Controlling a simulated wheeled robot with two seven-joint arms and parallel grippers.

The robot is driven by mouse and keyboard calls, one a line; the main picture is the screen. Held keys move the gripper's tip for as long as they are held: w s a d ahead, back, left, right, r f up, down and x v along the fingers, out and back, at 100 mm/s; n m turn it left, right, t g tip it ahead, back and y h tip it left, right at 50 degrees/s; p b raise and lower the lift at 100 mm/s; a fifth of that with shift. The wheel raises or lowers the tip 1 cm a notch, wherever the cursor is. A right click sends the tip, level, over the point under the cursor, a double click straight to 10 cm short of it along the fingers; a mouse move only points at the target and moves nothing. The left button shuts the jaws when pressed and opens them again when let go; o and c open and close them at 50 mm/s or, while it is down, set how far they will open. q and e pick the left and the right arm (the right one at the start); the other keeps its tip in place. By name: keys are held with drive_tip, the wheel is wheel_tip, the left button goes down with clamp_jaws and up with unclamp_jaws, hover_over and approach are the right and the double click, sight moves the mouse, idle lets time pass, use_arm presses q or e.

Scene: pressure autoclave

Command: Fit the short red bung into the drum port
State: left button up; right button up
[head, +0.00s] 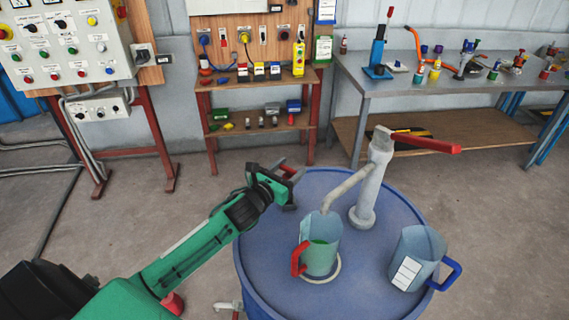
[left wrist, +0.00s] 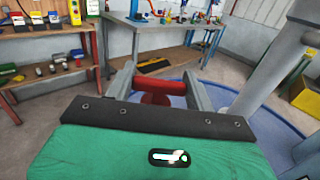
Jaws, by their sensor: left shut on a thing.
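My left gripper (head: 287,182) is shut on a red piece, taken to be the short red bung (left wrist: 160,87), and holds it near the drum's far left rim. In the left wrist view the bung lies crosswise between the two fingers, with a darker red part below it. Only a little red shows at the fingers in the head view. The blue drum (head: 385,280) stands at the centre right, and its lid also shows in the left wrist view (left wrist: 270,130). I cannot make out the port. My right gripper is not in view.
On the drum lid stand a grey hand pump (head: 364,195) with a red lever, a green-tinted jug (head: 325,257) under its spout, and a labelled jug (head: 424,245) with a blue handle. A pale fitting (head: 228,305) juts out low left. Workbenches stand behind.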

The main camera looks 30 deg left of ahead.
sight(289, 178)
use_arm(q)
drive_tip(key=shift+d, duration=0.1)
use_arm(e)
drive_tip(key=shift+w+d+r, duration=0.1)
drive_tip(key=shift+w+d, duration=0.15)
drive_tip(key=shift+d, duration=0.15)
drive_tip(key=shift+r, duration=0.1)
use_arm(q)
wheel_tip(289, 178, down, 4)
drive_tip(key=shift+r+b, duration=0.15)
drive_tip(key=shift+b, duration=1.1)
drive_tip(key=shift+f+b, duration=0.45)
drive_tip(key=shift+f, duration=0.15)
drive_tip(key=shift+f+b, duration=0.3)
drive_tip(key=shift+f, duration=0.15)
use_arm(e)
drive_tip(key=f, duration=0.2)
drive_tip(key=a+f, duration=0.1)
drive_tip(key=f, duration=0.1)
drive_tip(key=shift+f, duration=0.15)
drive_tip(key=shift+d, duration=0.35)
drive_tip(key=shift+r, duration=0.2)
